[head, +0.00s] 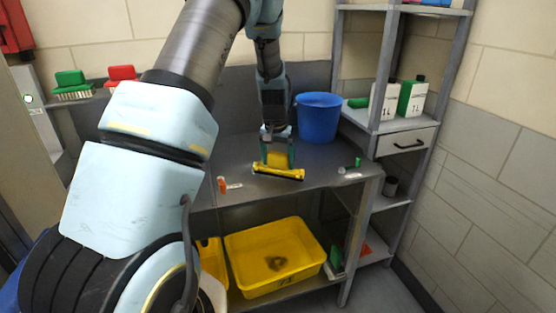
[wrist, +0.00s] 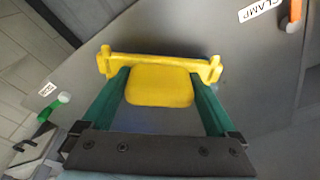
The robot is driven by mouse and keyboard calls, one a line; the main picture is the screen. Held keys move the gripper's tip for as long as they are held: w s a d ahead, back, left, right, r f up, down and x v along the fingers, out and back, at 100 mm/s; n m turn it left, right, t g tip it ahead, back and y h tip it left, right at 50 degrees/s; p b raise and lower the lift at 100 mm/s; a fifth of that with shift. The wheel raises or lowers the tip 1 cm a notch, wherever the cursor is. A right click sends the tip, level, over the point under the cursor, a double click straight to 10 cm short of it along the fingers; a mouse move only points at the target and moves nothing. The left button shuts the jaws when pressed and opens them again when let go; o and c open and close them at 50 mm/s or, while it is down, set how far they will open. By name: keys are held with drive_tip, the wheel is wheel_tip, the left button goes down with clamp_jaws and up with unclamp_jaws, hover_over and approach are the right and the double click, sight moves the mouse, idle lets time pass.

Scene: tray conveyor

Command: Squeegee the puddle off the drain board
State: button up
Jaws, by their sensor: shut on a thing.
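My gripper (head: 277,160) is shut on the yellow squeegee (head: 278,173). In the wrist view the green fingers of my gripper (wrist: 160,100) grip both sides of the yellow handle block of the squeegee (wrist: 158,85). The wide bar of the squeegee lies beyond the fingertips. The squeegee is over the front part of the grey board (head: 230,155); I cannot tell whether it touches. No puddle can be made out on the grey surface in either view.
A blue bucket (head: 318,118) stands at the board's back right. An orange piece (head: 222,184) and a green piece (head: 356,163) sit near the front edge beside labels. A yellow tub (head: 275,258) is on the shelf below. A shelf rack (head: 385,120) with white and green containers stands right.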

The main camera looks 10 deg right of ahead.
drive_tip(key=shift+f+b, duration=0.3)
drive_tip(key=shift+f, duration=0.15)
drive_tip(key=shift+w+a+r, duration=0.1)
drive_tip(key=shift+w, duration=0.8)
drive_tip(key=shift+w+a+r, duration=0.1)
drive_tip(key=shift+w, duration=0.8)
drive_tip(key=shift+w+a+f, duration=0.1)
drive_tip(key=shift+w+a, duration=0.15)
drive_tip(key=shift+w, duration=1.55)
drive_tip(key=shift+w+a+f, duration=0.1)
drive_tip(key=shift+w+a, duration=0.15)
drive_tip(key=shift+w, duration=1.5)
drive_tip(key=shift+w+a+f, duration=0.1)
drive_tip(key=shift+w+a, duration=0.15)
drive_tip(key=shift+w, duration=1.55)
drive_tip(key=shift+w+a+r+p, duration=0.1)
drive_tip(key=shift+w+a+p, duration=0.1)
drive_tip(key=shift+w, duration=0.7)
drive_tip(key=shift+w+a+p, duration=0.1)
drive_tip(key=shift+w+p, duration=0.05)
drive_tip(key=shift+w, duration=0.7)
